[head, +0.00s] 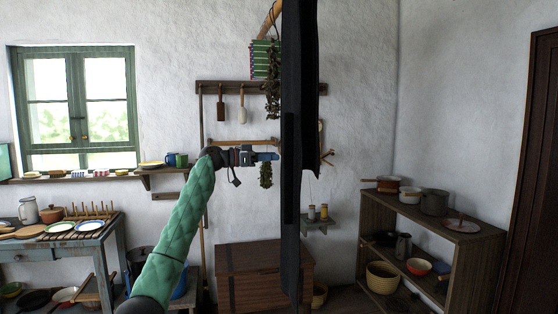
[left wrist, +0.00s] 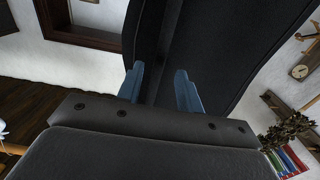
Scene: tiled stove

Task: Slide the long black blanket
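The long black blanket (head: 301,90) hangs as a tall narrow dark strip in the middle of the head view, from the top edge nearly to the bottom. My left gripper (head: 268,157) comes in from the left with its fingertips at the blanket's left edge. In the left wrist view the blanket (left wrist: 225,50) fills the upper middle, and the two blue fingers (left wrist: 163,88) stand apart in front of it. A fold of dark cloth shows between or just behind them; I cannot tell whether they touch it. My right gripper is in neither view.
A wooden chest (head: 250,275) stands below the blanket. A utensil rack (head: 235,88) is on the wall behind. A wooden shelf (head: 440,228) with pots stands at the right, and a table (head: 60,245) with dishes at the left.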

